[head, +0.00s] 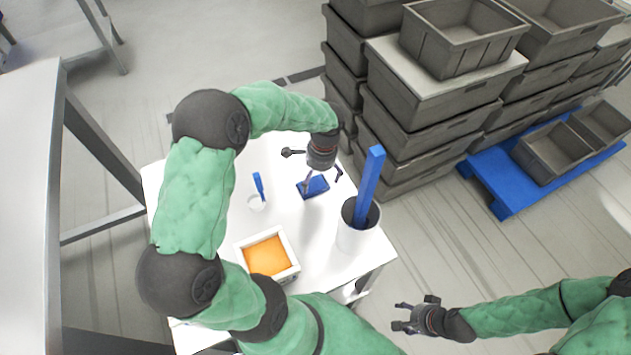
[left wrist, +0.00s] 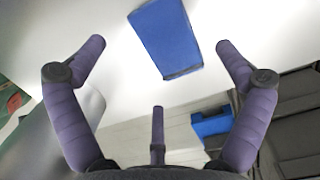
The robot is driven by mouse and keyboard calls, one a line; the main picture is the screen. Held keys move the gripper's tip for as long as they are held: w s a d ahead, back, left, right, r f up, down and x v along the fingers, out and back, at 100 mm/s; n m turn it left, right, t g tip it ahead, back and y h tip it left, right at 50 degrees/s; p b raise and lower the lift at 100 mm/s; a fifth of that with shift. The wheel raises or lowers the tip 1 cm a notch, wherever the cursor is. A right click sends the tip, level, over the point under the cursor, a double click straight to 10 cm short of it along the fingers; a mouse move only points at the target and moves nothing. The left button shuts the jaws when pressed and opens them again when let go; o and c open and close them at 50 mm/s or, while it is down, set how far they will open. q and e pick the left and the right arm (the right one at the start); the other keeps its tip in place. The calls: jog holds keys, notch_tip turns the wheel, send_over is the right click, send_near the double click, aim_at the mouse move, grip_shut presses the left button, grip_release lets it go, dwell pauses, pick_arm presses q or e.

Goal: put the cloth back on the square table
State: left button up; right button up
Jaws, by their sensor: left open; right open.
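A blue folded cloth (head: 314,188) lies flat on the white table (head: 290,222), beside the cylindrical bin. It also shows in the left wrist view (left wrist: 167,37), lying ahead of and between the spread fingers. My left gripper (head: 312,168) is open and empty, over the table right at the cloth; its fingers hide part of the cloth in the head view. I cannot tell whether they touch it. My right gripper (head: 399,317) is open and empty, off the table to the lower right, over the floor.
Grey crates (head: 430,115) are stacked behind. Another table (head: 28,200) is at left.

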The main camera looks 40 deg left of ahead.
aim_at(320, 185)
pick_arm(q)
notch_tip(320, 185, up, 8)
jog(key=p, duration=0.1)
jog(key=shift+w+d+f+p, duration=0.2)
jog(key=shift+w+d+p, duration=0.05)
jog(key=shift+w+p, duration=0.15)
